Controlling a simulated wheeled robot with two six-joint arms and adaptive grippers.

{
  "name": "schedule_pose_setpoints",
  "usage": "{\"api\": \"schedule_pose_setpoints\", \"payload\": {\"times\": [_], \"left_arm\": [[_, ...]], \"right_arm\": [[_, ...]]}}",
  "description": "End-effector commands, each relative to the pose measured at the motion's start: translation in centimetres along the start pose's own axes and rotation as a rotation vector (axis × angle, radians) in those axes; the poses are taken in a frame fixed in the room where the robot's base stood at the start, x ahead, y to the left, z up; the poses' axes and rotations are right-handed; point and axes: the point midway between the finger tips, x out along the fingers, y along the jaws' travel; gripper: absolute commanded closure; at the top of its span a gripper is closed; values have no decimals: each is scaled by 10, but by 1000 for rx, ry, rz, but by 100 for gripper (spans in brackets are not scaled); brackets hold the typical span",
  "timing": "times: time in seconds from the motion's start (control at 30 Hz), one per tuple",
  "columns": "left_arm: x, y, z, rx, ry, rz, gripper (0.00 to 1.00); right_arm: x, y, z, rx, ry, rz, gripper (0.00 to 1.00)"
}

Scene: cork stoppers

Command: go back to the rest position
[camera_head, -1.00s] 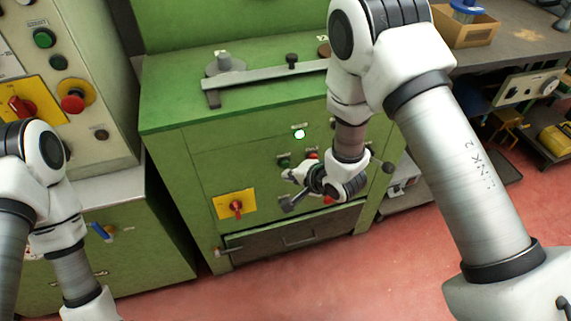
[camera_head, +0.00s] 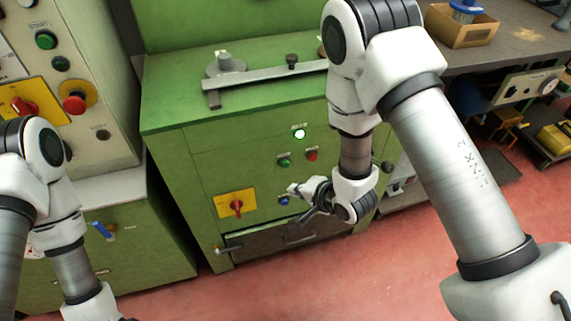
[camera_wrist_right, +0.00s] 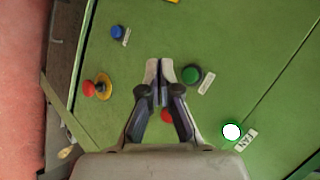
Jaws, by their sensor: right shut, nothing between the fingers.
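My right gripper (camera_head: 296,190) hangs in front of the green machine cabinet (camera_head: 205,160). In the right wrist view its two fingers (camera_wrist_right: 160,66) are together at the tips, with nothing between them. They point at the green panel, and a red button (camera_wrist_right: 166,115) shows partly behind them. A green button (camera_wrist_right: 191,74) lies just right of the tips in that view. My left arm (camera_head: 60,215) comes in at the left edge, bent downward, and its gripper is out of the picture.
A yellow plate with a red switch (camera_head: 237,204), a blue button (camera_head: 284,201) and a lit white lamp (camera_head: 299,134) are on the panel. A grey bench (camera_head: 490,55) with a cardboard box (camera_head: 462,30) stands at right. Red floor (camera_head: 390,270) is open in front.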

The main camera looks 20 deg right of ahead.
Motion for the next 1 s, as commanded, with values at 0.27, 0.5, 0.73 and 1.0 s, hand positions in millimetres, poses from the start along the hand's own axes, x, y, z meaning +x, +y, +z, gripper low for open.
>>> {"api": "schedule_pose_setpoints", "payload": {"times": [0.27, 0.5, 0.73, 1.0], "left_arm": [[0, 0, 0, 0, 0, 0, 60], [0, 0, 0, 0, 0, 0, 60], [0, 0, 0, 0, 0, 0, 60], [0, 0, 0, 0, 0, 0, 60]], "right_arm": [[0, 0, 0, 0, 0, 0, 100], [0, 0, 0, 0, 0, 0, 100], [3, 39, 12, 50, -23, 65, 100], [-58, 209, 52, -145, -135, 535, 100]]}}
